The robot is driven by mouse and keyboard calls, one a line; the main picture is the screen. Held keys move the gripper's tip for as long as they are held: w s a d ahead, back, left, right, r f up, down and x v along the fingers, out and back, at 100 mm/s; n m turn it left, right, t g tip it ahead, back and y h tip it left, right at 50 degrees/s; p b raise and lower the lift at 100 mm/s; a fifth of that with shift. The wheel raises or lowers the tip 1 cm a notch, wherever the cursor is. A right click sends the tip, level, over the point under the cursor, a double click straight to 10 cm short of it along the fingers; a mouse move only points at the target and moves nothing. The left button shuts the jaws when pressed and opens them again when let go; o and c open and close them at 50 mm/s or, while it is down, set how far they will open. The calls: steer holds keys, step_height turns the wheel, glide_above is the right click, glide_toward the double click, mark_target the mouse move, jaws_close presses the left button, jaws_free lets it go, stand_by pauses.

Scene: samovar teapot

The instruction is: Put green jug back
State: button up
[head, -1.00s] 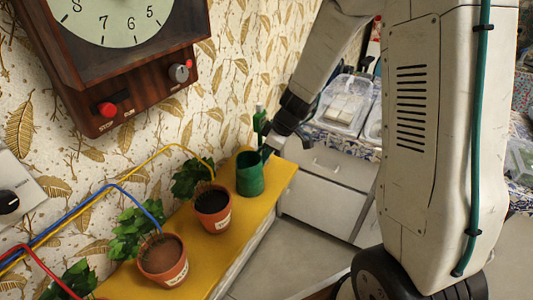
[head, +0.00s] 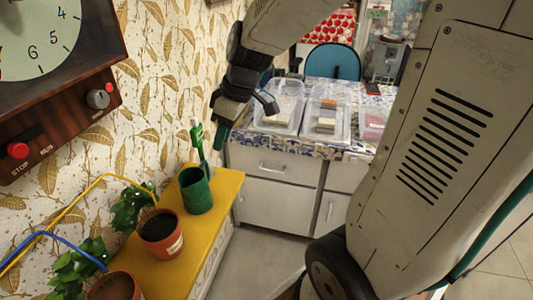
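The green jug (head: 196,192) stands upright on the far end of the yellow shelf (head: 222,206). A narrow green upright piece (head: 197,135) shows just behind its rim; I cannot tell whether it belongs to the jug. My gripper (head: 245,119) is above and to the right of the jug, apart from it. Its dark fingers are spread, one pointing down and one to the right, with nothing between them.
A potted plant with a terracotta pot (head: 161,235) stands near the jug on the shelf, with another pot (head: 113,287) closer. A wall clock (head: 55,75) hangs at left. Clear plastic boxes (head: 326,119) stand on a patterned counter beyond. Floor shows right of the shelf.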

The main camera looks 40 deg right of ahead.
steer(key=s+r+m+h, duration=0.1)
steer(key=s+r+m, duration=0.1)
steer(key=s, duration=0.8)
steer(key=s+r+m+g+h, duration=0.1)
steer(key=s+r+m+h, duration=0.1)
steer(key=s+m, duration=0.3)
steer(key=s+r, duration=0.1)
steer(key=s, duration=0.3)
steer(key=shift+s+r+m, duration=0.25)
steer(key=shift+s+m, duration=0.05)
steer(key=shift+s, duration=0.05)
